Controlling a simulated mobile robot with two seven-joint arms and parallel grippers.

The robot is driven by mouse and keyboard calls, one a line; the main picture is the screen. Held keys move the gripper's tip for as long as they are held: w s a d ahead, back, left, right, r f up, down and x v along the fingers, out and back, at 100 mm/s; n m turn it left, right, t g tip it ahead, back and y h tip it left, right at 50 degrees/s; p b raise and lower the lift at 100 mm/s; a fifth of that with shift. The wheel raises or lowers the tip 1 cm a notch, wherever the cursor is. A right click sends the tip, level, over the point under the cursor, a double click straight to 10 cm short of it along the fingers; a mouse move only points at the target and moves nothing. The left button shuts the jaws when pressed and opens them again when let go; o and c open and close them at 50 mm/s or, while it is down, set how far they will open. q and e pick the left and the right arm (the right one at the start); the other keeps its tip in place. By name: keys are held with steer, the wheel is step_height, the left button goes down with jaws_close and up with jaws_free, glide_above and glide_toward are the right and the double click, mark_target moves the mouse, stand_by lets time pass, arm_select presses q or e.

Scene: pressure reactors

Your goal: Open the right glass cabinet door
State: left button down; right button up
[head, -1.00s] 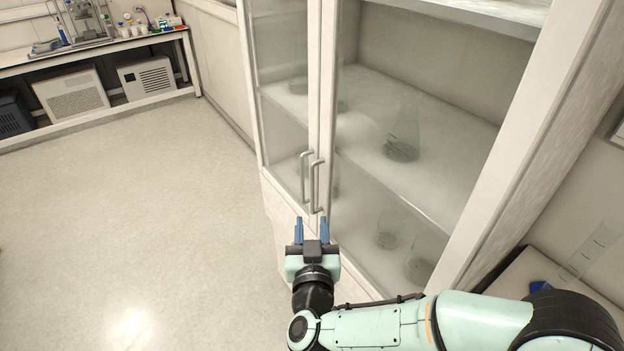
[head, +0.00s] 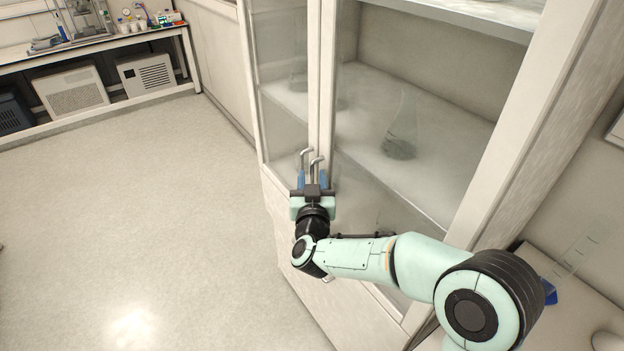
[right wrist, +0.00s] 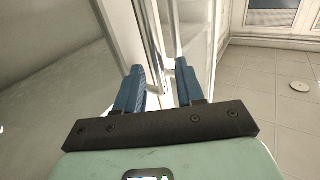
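The right glass cabinet door (head: 395,150) is shut, in a white frame. Its upright metal handle (head: 317,166) is beside the left door's handle (head: 306,155), near the seam. My right gripper (head: 313,180) is at the lower part of the handles, its blue fingers open. In the right wrist view, the fingers (right wrist: 160,88) are apart, with a metal handle bar (right wrist: 150,50) running up ahead between them. I cannot tell whether either finger touches it. The gripper hides the handles' lower ends in the head view. My left gripper is not in view.
Glass flasks (head: 400,138) stand on the shelf behind the glass. Open floor (head: 130,210) lies to the left of the cabinet. A bench (head: 100,45) with equipment is at the far left. A white surface with a blue item (head: 549,291) is at the lower right.

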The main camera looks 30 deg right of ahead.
jaws_close()
